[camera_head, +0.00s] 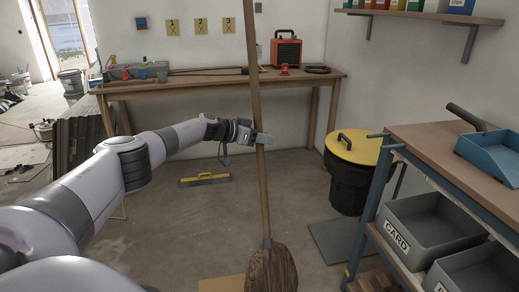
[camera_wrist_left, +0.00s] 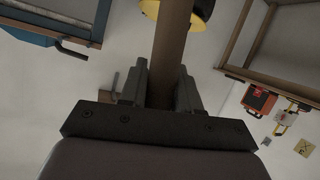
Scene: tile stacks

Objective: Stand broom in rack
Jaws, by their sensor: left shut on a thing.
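The broom (camera_head: 263,190) stands nearly upright in the middle of the head view. It has a long wooden handle and brown bristles at the bottom edge of the picture. My left gripper (camera_head: 258,137) is shut around the handle about midway up. In the left wrist view the handle (camera_wrist_left: 172,40) runs between the two fingers of my left gripper (camera_wrist_left: 163,88). Two blue pegs (camera_head: 390,146) stick out from the end of the right bench; I cannot tell whether they are the rack. My right gripper is not in view.
The right bench (camera_head: 425,145) holds a blue dustpan (camera_head: 490,155) and grey crates (camera_head: 430,226) below. A black bin (camera_head: 350,180) with a yellow lid stands beside it. A back workbench (camera_head: 200,82) lines the wall. A yellow-handled floor brush (camera_head: 205,179) lies on open floor.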

